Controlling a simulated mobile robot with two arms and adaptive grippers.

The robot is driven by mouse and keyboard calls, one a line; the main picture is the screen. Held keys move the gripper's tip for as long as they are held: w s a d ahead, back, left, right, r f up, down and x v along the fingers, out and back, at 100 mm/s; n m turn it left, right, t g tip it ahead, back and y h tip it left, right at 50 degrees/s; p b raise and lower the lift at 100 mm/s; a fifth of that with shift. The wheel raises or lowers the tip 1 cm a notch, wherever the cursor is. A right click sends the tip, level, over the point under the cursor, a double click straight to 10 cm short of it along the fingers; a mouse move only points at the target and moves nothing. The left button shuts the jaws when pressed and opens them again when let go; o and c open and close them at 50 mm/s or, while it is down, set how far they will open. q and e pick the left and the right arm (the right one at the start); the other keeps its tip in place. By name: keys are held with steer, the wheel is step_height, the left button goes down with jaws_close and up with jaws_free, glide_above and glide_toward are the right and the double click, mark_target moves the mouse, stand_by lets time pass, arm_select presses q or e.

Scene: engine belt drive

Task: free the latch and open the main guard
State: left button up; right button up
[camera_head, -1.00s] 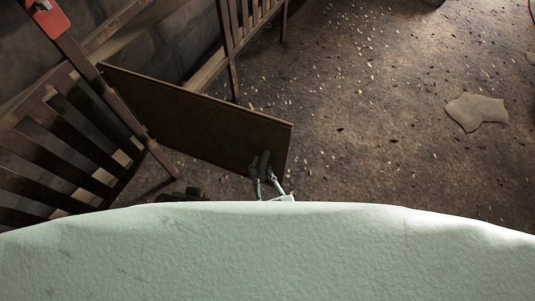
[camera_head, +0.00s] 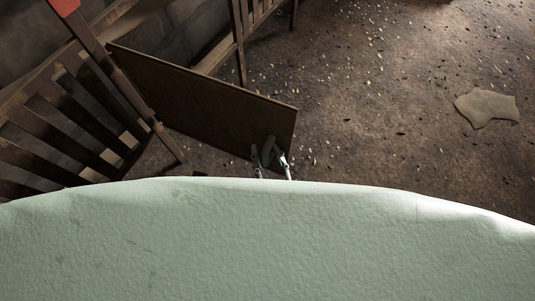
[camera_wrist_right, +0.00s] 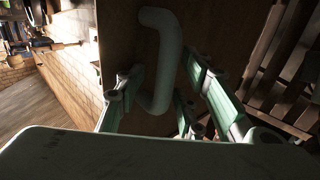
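The main guard (camera_head: 205,102) is a flat brown panel standing out at an angle from a wooden post on the left, swung into the open floor. Its pale grey, C-shaped handle (camera_wrist_right: 161,62) is near its free end; it also shows small in the head view (camera_head: 267,150). My right gripper (camera_head: 271,161) is at that handle. In the right wrist view its green fingers (camera_wrist_right: 163,88) are spread on either side of the handle, with gaps visible. A red piece (camera_head: 64,5) on the post is cut off by the top edge; I cannot tell its latch state. My left gripper is not in view.
Slatted wooden fence sections stand at the left (camera_head: 75,125) and top (camera_head: 250,25). The floor (camera_head: 390,110) right of the guard is open, with scattered chips and a flat tan scrap (camera_head: 487,108). My pale green body hides the lower part of the head view.

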steer(key=shift+s, duration=0.1)
steer(key=shift+s, duration=0.4)
steer(key=v, duration=1.1)
steer(key=shift+d, duration=0.2)
steer(key=shift+w+f, duration=0.1)
